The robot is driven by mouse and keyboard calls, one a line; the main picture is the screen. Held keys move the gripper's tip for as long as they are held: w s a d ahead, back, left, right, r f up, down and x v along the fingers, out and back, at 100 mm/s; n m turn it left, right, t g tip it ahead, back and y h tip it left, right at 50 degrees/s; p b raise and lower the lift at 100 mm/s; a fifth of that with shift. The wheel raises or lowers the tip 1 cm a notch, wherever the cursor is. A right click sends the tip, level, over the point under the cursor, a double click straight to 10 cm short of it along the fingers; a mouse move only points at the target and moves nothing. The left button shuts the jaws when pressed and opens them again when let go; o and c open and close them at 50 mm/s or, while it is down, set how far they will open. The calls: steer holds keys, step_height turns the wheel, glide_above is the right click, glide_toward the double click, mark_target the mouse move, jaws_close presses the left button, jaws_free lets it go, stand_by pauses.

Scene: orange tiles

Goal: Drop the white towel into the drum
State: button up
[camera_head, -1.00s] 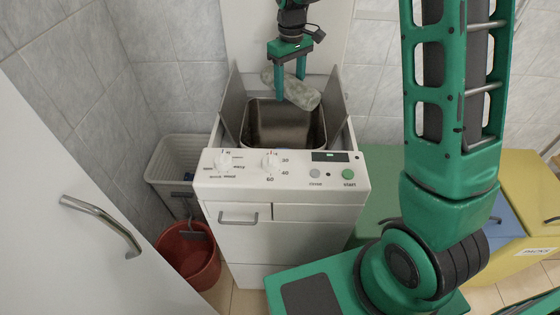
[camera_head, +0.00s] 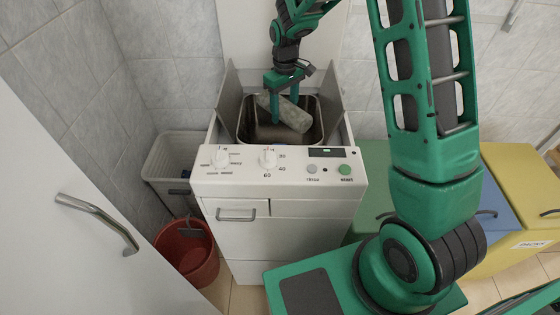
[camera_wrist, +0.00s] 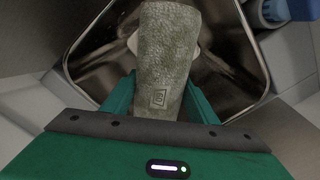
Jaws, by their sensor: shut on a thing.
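A rolled, pale grey-green mottled towel (camera_head: 288,113) is held between the fingers of my gripper (camera_head: 284,112). In the wrist view the towel (camera_wrist: 166,60) sticks out ahead between the two green fingers (camera_wrist: 158,100), with a small square mark on it. The metal drum (camera_head: 262,129) is an open, rounded-square tub in the top of the white washing machine (camera_head: 280,175). The towel and fingertips are over or within the drum's opening; the exact depth is hard to tell. In the wrist view something white shows partly behind the towel.
Raised flaps (camera_head: 230,95) flank the opening, and the control panel stands in front. A white basket (camera_head: 170,160) and a red bucket (camera_head: 188,250) are on the left. A white door with a handle (camera_head: 98,222) is nearer. Coloured bins (camera_head: 520,190) stand on the right.

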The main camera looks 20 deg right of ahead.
steer(key=shift+f, duration=0.35)
steer(key=o, duration=1.5)
steer(key=shift+o, duration=0.2)
step_height(320, 180, up, 10)
steer(key=shift+w+r, duration=0.1)
steer(key=shift+r, duration=0.3)
